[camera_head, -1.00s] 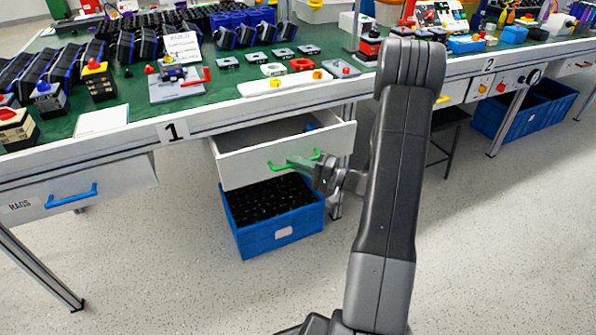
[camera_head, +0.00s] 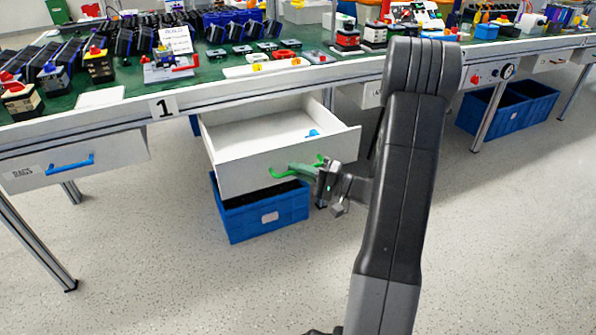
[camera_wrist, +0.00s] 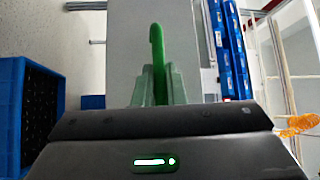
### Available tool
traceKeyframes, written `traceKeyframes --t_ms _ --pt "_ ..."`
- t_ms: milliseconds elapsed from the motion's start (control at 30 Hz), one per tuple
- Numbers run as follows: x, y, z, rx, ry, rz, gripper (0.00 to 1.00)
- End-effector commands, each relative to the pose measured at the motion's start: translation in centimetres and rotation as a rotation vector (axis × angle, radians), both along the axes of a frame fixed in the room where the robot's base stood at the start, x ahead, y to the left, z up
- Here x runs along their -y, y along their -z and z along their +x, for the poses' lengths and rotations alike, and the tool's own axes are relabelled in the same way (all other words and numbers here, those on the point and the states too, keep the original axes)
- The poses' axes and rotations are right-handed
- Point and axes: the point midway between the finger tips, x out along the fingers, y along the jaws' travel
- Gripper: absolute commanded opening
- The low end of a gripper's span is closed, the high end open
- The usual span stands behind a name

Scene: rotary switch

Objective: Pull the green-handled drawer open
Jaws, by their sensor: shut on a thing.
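The white drawer (camera_head: 245,170) with the green handle (camera_head: 283,174) stands well out from under the bench, and its inside shows. A small blue item (camera_head: 312,133) lies in it. My gripper (camera_head: 303,168) is at the right part of the green handle, and its fingers are shut on it. In the wrist view the green handle (camera_wrist: 157,50) runs between my two pale green fingers (camera_wrist: 158,86), with the white drawer front (camera_wrist: 125,40) behind it.
A blue crate (camera_head: 262,215) stands on the floor under the drawer. A second drawer with a blue handle (camera_head: 70,166) is shut at the left. The bench (camera_head: 120,112) carries several parts. The floor in front is clear.

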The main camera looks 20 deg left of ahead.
Motion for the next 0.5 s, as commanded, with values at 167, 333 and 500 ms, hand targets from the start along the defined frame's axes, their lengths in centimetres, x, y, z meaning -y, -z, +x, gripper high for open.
traceKeyframes --t_ms 167,333,500 --pt "0.04 0.04 0.00 -0.001 0.000 -0.001 0.00" --pt "0.03 0.05 0.00 -0.001 0.000 -0.001 0.15" --pt "0.03 0.02 0.01 0.000 0.000 0.000 0.33"
